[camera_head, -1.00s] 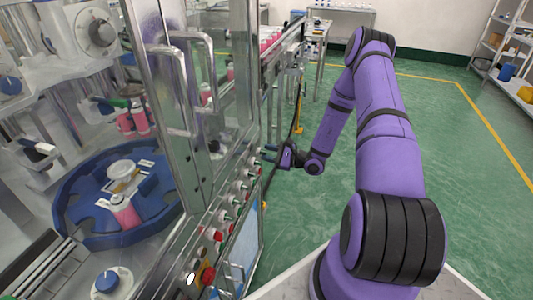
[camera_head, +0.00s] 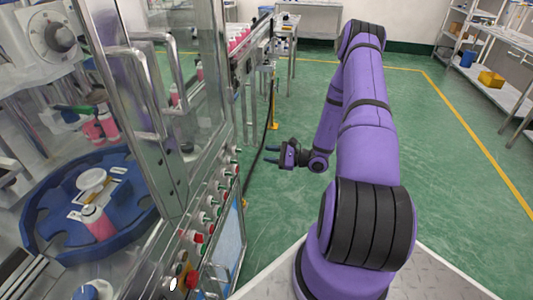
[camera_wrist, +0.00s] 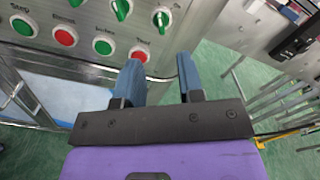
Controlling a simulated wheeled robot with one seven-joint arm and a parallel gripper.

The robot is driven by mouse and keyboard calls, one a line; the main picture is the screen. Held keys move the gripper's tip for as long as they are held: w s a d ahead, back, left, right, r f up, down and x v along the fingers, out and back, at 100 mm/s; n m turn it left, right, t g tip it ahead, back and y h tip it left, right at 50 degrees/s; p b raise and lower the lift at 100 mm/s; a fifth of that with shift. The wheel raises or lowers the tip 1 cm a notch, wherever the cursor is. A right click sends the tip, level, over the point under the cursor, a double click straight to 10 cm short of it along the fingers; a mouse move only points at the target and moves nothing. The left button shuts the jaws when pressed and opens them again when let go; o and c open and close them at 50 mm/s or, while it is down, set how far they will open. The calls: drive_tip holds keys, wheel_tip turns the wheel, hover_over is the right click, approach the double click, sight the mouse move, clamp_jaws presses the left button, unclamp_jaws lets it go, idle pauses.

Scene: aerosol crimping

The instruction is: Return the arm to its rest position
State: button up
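My gripper (camera_head: 272,155) is at the end of my purple arm, over the green floor to the right of the crimping machine's control panel. Its two blue fingers stand apart with nothing between them; they also show in the wrist view (camera_wrist: 160,82). In the wrist view the fingers point toward the panel (camera_wrist: 85,58), with its red and green buttons and knobs. In the head view my arm is bent, with the forearm hanging down and the gripper pointing left.
The machine's glass door frame with metal handles (camera_head: 148,85) stands at the left. Behind it a blue rotary table (camera_head: 45,225) holds a pink can (camera_head: 98,222). A conveyor (camera_head: 250,45) runs behind. Shelves (camera_head: 490,75) stand far right. The green floor (camera_head: 440,170) at right is clear.

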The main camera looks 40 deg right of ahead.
drive_tip(key=s+a+r+n+g, duration=0.2)
drive_tip(key=a+r+n+g, duration=0.55)
drive_tip(key=r, duration=0.55)
drive_tip(key=s+a+r+n+g, duration=0.3)
drive_tip(key=a+r+n+g, duration=0.5)
drive_tip(key=r, duration=0.6)
drive_tip(key=s+a+r+n+t+h, duration=0.3)
drive_tip(key=s+r+h, duration=0.2)
drive_tip(key=s+r, duration=0.3)
drive_tip(key=s+a+r+n+t+h, duration=0.3)
drive_tip(key=s+r+h, duration=0.3)
drive_tip(key=s, duration=0.6)
wheel_tip(320, 180, up, 3)
drive_tip(key=shift+s+f+n, duration=0.15)
drive_tip(key=shift+s+n, duration=0.05)
drive_tip(key=shift+n, duration=0.15)
drive_tip(key=shift+t, duration=0.25)
